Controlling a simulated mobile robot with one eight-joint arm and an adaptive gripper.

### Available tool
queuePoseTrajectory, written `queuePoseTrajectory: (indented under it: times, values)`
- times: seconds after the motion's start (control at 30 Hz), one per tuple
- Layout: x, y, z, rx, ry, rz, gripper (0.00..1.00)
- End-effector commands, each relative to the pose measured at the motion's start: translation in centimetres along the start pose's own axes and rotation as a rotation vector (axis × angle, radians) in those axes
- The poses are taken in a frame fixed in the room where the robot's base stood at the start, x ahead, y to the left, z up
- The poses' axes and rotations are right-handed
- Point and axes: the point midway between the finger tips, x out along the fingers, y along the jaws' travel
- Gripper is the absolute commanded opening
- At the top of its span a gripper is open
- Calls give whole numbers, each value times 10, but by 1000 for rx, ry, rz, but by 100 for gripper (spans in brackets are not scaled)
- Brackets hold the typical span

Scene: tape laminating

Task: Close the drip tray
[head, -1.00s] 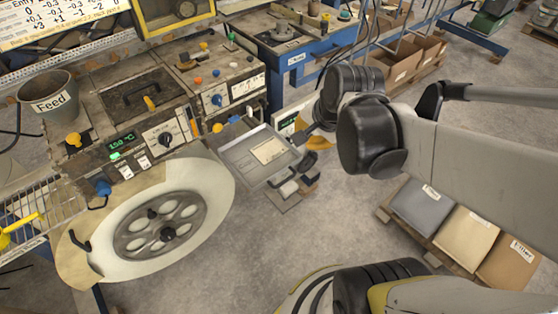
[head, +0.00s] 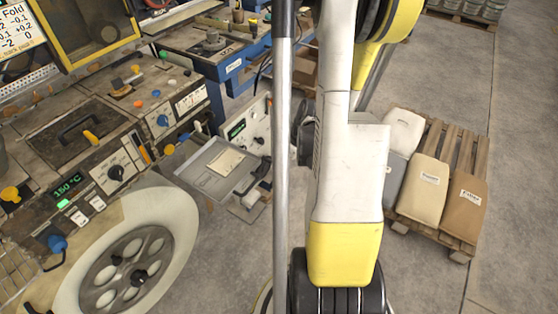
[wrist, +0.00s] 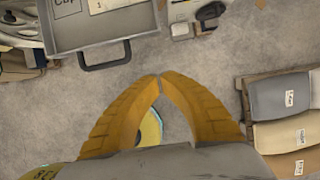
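The drip tray (head: 200,170) is a shallow grey tray sticking out from the front of the machine. A pale labelled card (head: 225,163) lies in it. In the wrist view the tray (wrist: 100,30) is at the top left, with its dark bar handle (wrist: 105,65) facing me. My gripper (wrist: 160,76) has two yellow fingers whose tips meet with nothing between them. The tips are to the right of the handle and slightly below it in the picture, apart from it. In the head view my arm hides the gripper.
The machine's control panel (head: 115,170) and a large wheel (head: 128,272) stand left of the tray. A pallet (head: 462,150) with several sacks is at the right. A blue bench (head: 235,65) is behind. Bare floor lies below the tray.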

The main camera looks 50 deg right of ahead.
Motion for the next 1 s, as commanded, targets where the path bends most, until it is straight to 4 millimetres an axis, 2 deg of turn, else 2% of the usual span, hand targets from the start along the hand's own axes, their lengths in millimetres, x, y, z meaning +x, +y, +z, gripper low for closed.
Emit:
queuePoseTrajectory:
  times: [0.03,0.23,0.3,0.5,1.0]
  values:
    - [17,0,-1,-2,0,1,0]
    - [55,0,1,-3,1,0,0]
    - [56,1,14,-6,1,0,0]
    - [62,0,33,-2,0,0,0]
    - [63,-2,39,-2,0,0,0]
